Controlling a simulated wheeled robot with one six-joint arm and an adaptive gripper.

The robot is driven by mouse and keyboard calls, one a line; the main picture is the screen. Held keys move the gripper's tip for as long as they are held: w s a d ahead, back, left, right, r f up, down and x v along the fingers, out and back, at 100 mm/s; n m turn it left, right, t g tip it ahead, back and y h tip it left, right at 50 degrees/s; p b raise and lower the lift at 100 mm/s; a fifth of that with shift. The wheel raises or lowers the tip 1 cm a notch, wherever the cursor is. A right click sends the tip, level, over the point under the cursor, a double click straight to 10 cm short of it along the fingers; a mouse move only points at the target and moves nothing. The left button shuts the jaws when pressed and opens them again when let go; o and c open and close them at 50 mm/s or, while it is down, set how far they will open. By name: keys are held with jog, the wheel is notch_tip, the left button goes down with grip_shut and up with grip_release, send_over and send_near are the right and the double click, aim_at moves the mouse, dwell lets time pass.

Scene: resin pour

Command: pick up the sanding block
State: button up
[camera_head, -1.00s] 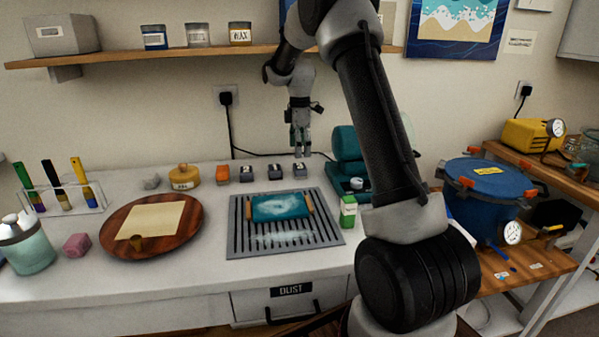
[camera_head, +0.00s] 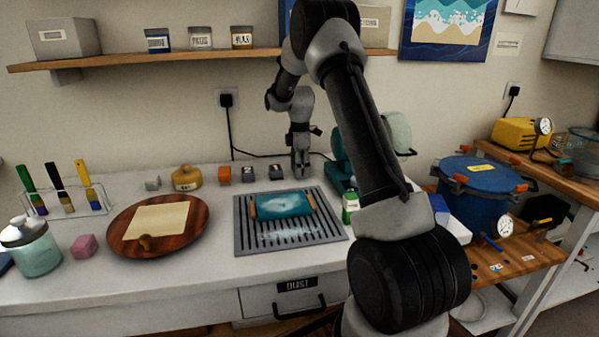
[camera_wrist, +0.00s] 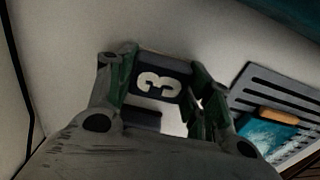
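My gripper (camera_head: 300,172) points down at the back of the white worktop, at the right end of a row of small blocks. In the head view my gripper hides this block. To its left stand two dark-sided blocks (camera_head: 277,172) (camera_head: 248,174) and an orange one (camera_head: 224,175). Which of them is the sanding block is not readable from labels.
A slatted grille (camera_head: 243,240) with a teal resin board (camera_head: 285,205) lies in front of my gripper. A round wooden board (camera_head: 192,225) and a pink block (camera_head: 84,245) are at left.

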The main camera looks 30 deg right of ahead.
jog(key=c, duration=0.3)
jog(key=shift+s+r, duration=0.15)
jog(key=shift+r, duration=0.5)
jog(key=r, duration=0.5)
jog(key=shift+s+a+r, duration=0.15)
jog(key=shift+s+r, duration=0.25)
jog(key=s+a, duration=0.1)
jog(key=s, duration=0.5)
jog(key=s+a, duration=0.2)
jog(key=s, duration=0.4)
jog(key=s+a, duration=0.2)
jog(key=s, duration=0.4)
jog(key=shift+a, duration=0.1)
